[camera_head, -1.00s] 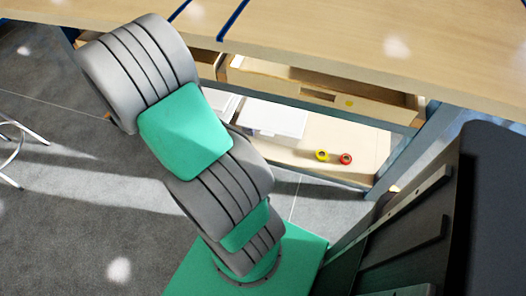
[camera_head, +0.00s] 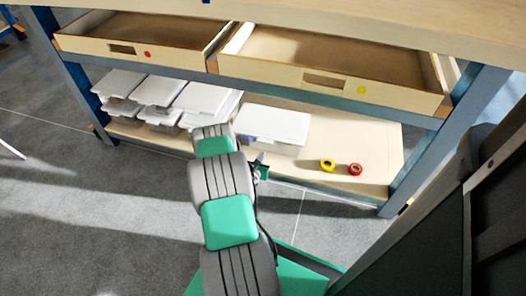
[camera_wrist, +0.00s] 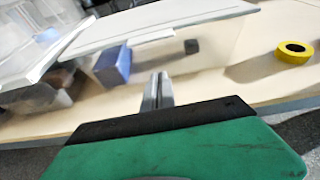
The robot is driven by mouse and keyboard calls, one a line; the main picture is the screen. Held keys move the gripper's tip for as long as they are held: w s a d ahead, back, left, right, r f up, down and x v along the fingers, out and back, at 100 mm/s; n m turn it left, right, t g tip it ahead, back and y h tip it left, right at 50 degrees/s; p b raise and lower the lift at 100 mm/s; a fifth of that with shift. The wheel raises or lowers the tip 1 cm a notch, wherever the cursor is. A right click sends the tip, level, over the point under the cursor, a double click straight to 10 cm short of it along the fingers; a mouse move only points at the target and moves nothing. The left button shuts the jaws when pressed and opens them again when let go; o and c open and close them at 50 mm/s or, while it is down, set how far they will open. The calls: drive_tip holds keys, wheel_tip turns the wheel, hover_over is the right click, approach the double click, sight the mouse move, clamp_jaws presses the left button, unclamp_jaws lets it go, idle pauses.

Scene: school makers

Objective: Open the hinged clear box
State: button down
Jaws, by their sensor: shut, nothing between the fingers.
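A clear box with a white lid (camera_head: 272,121) sits on the lower shelf of the workbench, right of several similar boxes. In the wrist view its lid (camera_wrist: 160,25) spans the top, and a blue item (camera_wrist: 113,66) and a small dark item (camera_wrist: 191,47) show below it. The lid looks down on the box in the head view. My gripper (camera_wrist: 158,88) is shut and empty, with its fingertips pointing at the front of this box. In the head view my gripper (camera_head: 260,162) is small, near the shelf's front edge; whether it touches the box cannot be told.
Several lidded clear boxes (camera_head: 160,92) stand close on the left. A yellow tape roll (camera_head: 327,165) and a red tape roll (camera_head: 355,169) lie on the bare shelf at right. Two open drawers (camera_head: 330,77) overhang the shelf. A blue bench leg (camera_head: 450,140) stands at right.

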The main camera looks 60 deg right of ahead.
drive_tip(key=shift+b+x, duration=0.3)
drive_tip(key=shift+x, duration=0.85)
drive_tip(key=r, duration=0.2)
drive_tip(key=shift+w+d+r, duration=0.1)
drive_tip(key=shift+d+r, duration=0.15)
drive_tip(key=shift+a+r, duration=0.1)
drive_tip(key=shift+r, duration=0.6)
drive_tip(key=shift+r, duration=0.1)
